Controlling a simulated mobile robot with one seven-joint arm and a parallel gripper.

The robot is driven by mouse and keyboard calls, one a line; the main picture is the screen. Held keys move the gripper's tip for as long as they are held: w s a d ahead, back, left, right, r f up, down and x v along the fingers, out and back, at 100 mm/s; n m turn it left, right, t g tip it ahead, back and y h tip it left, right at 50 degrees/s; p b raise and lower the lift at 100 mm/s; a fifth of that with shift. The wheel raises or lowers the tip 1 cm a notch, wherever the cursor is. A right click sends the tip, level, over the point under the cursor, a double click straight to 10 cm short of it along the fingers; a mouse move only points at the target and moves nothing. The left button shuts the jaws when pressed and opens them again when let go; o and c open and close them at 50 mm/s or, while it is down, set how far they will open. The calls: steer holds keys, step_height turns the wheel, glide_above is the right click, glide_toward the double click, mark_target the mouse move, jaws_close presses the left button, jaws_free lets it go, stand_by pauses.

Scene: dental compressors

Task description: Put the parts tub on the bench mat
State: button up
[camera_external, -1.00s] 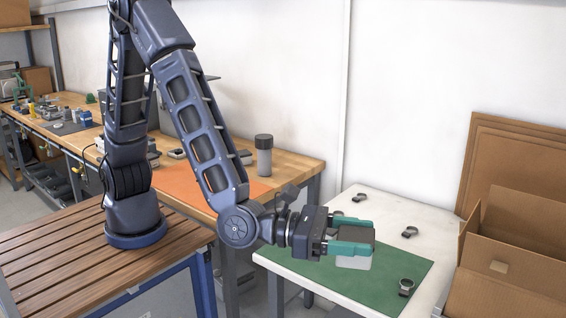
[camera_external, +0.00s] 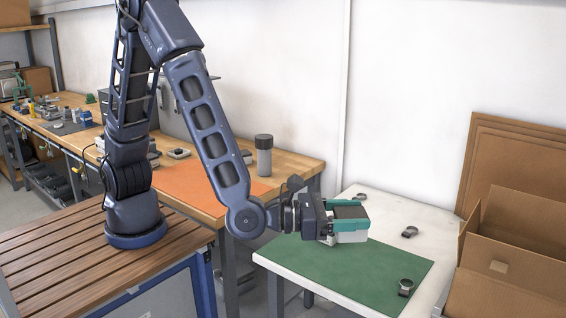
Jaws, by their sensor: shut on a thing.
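The parts tub (camera_external: 350,237) is a small pale box with a dark top. My gripper (camera_external: 358,213) is shut on it, with one teal finger along each side. The tub appears held above the back part of a green mat (camera_external: 345,270) on the white table; the exact gap beneath it is hard to tell. An orange mat (camera_external: 195,184) lies on the wooden workbench to the left, partly hidden by my arm. Which of the two is the bench mat, the picture alone does not tell.
Small dark ring-like parts (camera_external: 405,287) lie on the white table (camera_external: 385,208), one on the green mat's right edge. An open cardboard box (camera_external: 510,255) stands at the right. The orange mat's visible surface looks mostly clear.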

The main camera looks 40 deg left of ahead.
steer(key=w+a+f+n+t+y, duration=0.3)
steer(key=w+a+f+n+y, duration=0.15)
steer(key=w+a+y, duration=0.4)
steer(key=w+a+f+n+t+y, duration=0.3)
steer(key=w+a+n+y, duration=0.2)
steer(key=w+a, duration=0.55)
step_height(320, 180, down, 19)
steer(key=shift+s+a+r, duration=0.1)
steer(key=shift+a+r, duration=0.05)
steer(key=o, duration=1.1)
